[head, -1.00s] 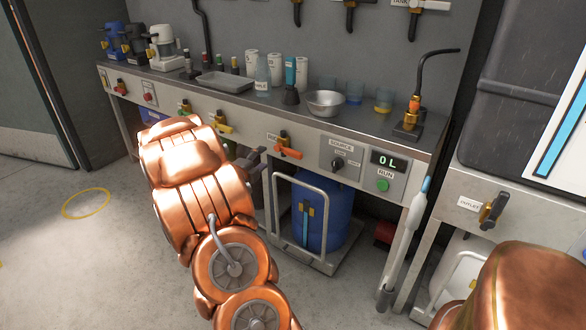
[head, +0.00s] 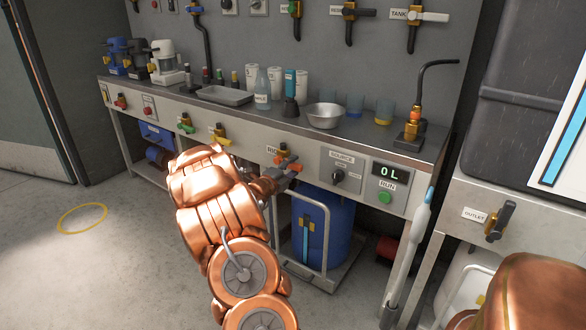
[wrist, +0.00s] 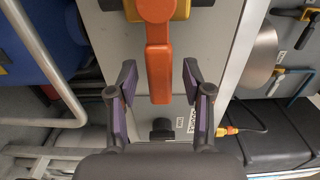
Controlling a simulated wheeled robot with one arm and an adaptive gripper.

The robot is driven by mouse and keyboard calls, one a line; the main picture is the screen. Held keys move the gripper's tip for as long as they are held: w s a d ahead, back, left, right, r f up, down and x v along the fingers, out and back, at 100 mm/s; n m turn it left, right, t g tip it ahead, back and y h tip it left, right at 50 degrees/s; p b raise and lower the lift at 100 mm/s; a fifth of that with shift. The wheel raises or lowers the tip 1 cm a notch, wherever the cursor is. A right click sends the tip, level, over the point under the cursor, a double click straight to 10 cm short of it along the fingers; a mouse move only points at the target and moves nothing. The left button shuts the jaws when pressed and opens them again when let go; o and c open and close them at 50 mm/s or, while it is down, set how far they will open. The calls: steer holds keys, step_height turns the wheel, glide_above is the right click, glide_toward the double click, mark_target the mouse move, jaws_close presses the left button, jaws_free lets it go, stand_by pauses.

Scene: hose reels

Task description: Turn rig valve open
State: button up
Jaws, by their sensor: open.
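The rig valve has a yellow body and an orange lever (head: 291,165) on the bench's front panel, beside a partly covered label. In the head view the lever sticks out to the right from the valve body. In the wrist view the orange lever (wrist: 159,72) lies between the two fingers of my gripper (wrist: 160,80), with a gap on each side. My gripper (head: 274,180) is open at the valve in the head view, and its fingers are partly hidden by my copper-coloured arm.
Right of the valve are a source knob (head: 338,175), a display reading 0L (head: 389,172) and a green run button (head: 385,197). A yellow-handled valve (head: 219,135) is to the left. A blue drum (head: 322,225) on a railed cart stands below.

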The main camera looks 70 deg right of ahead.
steer(key=shift+s+d, duration=0.1)
steer(key=shift+d, duration=0.35)
jaws_close()
stand_by(0.3)
